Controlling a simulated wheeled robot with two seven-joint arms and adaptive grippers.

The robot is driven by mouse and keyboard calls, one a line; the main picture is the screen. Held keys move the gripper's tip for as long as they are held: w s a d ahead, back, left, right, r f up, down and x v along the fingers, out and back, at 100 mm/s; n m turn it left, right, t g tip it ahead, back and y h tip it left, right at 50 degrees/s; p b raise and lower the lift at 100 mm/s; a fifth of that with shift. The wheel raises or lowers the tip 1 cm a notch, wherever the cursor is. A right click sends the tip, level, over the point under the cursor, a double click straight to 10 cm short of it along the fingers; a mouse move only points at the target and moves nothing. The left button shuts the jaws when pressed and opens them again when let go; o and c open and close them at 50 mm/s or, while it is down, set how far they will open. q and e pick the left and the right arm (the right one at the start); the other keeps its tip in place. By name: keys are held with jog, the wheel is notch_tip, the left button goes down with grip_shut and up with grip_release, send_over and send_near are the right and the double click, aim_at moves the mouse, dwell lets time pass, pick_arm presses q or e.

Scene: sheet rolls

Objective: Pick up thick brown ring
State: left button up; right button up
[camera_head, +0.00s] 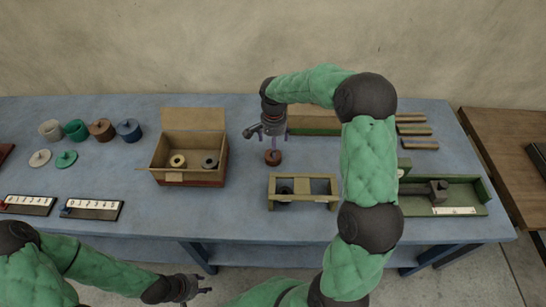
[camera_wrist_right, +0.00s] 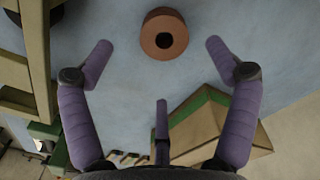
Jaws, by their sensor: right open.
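The thick brown ring (camera_head: 273,158) lies flat on the blue table in the head view, just below my right gripper (camera_head: 266,136). In the right wrist view, the ring (camera_wrist_right: 149,41) shows its dark centre hole near the top middle. My right gripper (camera_wrist_right: 157,58) is open and empty there, its purple fingers spread with the ring between and beyond the tips, apparently not touching. My left gripper (camera_head: 200,286) is at the lower left in the head view, in front of the table, with its fingers apart and nothing held.
An open cardboard box (camera_head: 153,166) with two rolls stands left of the ring. A beige two-slot frame (camera_head: 303,203) is in front of it. A green-edged box (camera_head: 315,121) is behind, partly hidden by my right arm. A green tray (camera_head: 473,194) lies right.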

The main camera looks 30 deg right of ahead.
notch_tip(320, 180, down, 2)
jog(key=shift+f, duration=0.25)
jog(key=shift+w+f+b, duration=0.15)
jog(key=shift+f+b, duration=0.45)
jog(key=shift+f, duration=0.7)
jog(key=shift+w+f+b, duration=0.1)
jog(key=shift+f+b, duration=0.5)
jog(key=shift+f, duration=0.7)
jog(key=shift+c, duration=0.3)
jog(key=c, duration=1.2)
